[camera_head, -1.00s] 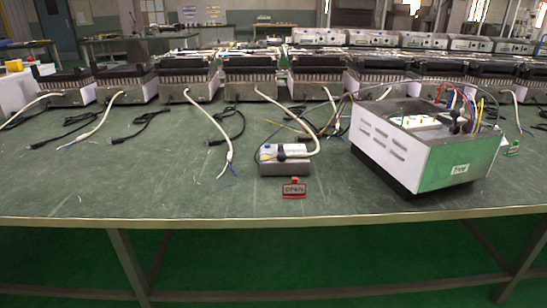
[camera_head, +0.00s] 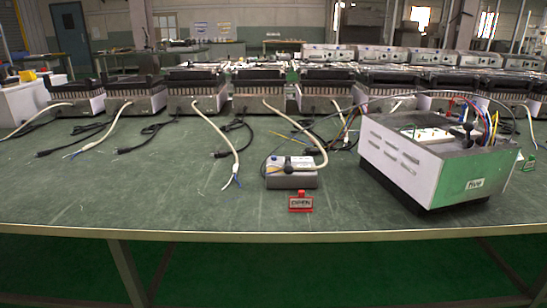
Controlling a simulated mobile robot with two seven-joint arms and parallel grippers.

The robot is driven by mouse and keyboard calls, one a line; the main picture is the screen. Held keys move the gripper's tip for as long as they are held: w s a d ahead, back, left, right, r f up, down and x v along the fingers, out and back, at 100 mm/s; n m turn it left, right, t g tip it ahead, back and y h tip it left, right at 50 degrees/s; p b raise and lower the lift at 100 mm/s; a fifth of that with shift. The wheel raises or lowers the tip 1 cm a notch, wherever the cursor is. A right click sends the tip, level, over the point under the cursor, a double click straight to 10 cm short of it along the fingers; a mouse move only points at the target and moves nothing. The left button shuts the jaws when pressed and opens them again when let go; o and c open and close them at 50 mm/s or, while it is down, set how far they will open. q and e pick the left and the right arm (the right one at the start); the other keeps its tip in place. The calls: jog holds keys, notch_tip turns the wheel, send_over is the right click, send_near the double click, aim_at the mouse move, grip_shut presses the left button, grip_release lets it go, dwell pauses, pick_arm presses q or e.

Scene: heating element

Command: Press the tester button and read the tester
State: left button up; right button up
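A large white box (camera_head: 392,162) with a green front panel and wires on top, which looks like the tester, stands at the right of the table. A small label on its green front (camera_head: 474,184) reads "five". A black knob-like part (camera_head: 467,127) shows on its top; I cannot tell whether it is the button. A small grey box (camera_head: 291,180) with a dark part on top stands left of it, with a cable running to it. Neither of my grippers is in view.
The green table (camera_head: 130,200) has a pale front edge (camera_head: 200,236), and its front left is clear. A row of heating units (camera_head: 198,90) lines the back, with cream cables (camera_head: 216,137) and dark cords lying in front. More grey devices (camera_head: 390,57) stand behind.

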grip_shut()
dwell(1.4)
